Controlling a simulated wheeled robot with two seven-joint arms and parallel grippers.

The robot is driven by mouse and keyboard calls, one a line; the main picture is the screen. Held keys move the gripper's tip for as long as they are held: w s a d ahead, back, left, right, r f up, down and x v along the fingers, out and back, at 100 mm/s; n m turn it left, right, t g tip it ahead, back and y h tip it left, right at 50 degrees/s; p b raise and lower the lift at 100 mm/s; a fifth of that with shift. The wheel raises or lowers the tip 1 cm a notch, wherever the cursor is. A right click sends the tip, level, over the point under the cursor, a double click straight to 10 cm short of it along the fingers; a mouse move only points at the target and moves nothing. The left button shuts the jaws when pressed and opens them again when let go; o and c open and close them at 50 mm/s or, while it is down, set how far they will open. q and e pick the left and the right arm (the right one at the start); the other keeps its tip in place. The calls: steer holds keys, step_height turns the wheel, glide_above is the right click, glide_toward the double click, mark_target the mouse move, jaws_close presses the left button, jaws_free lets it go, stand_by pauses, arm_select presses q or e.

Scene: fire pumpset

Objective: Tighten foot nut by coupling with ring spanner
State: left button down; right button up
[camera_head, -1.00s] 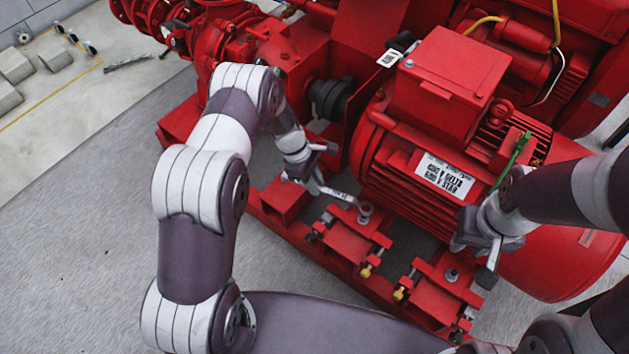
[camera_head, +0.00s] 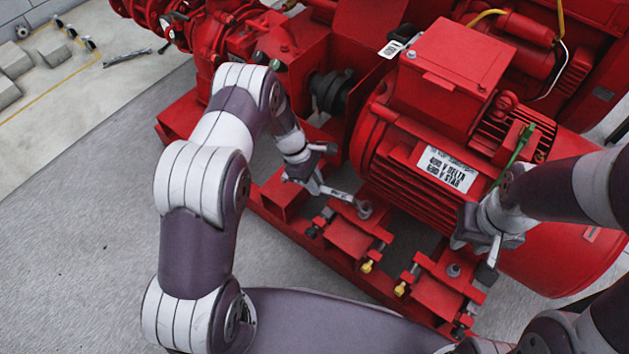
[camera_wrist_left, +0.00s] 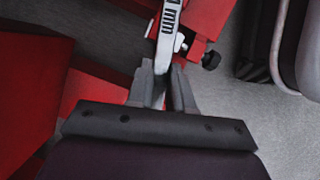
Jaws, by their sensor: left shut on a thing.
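My left gripper (camera_head: 312,184) is shut on a silver ring spanner (camera_head: 340,196), close to the coupling. The spanner's ring end lies at the foot nut (camera_head: 365,209) on the red motor foot; whether it is fully seated is too small to tell. In the left wrist view the spanner (camera_wrist_left: 167,30) runs up from between the fingers (camera_wrist_left: 162,85) and its ring end is out of the frame. My right gripper (camera_head: 490,250) is beside the motor's lower side near the other foot; its fingers are partly hidden. The black coupling (camera_head: 330,92) sits left of the motor (camera_head: 420,190).
A second foot with its nut (camera_head: 453,270) lies to the right, with yellow-tipped adjusting bolts (camera_head: 400,289) nearby. Another spanner (camera_head: 127,58) lies on the floor at upper left. The red base frame (camera_head: 285,230) edges open grey floor at lower left.

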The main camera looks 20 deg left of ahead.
arm_select(q)
steer(key=shift+f+b, duration=0.7)
steer(key=shift+f, duration=0.5)
steer(key=shift+s+r, duration=0.1)
steer(key=shift+s+p, duration=0.1)
steer(key=shift+p, duration=0.25)
steer(key=shift+s+n, duration=0.15)
steer(key=shift+n, duration=0.15)
steer(key=shift+r+p, duration=2.55)
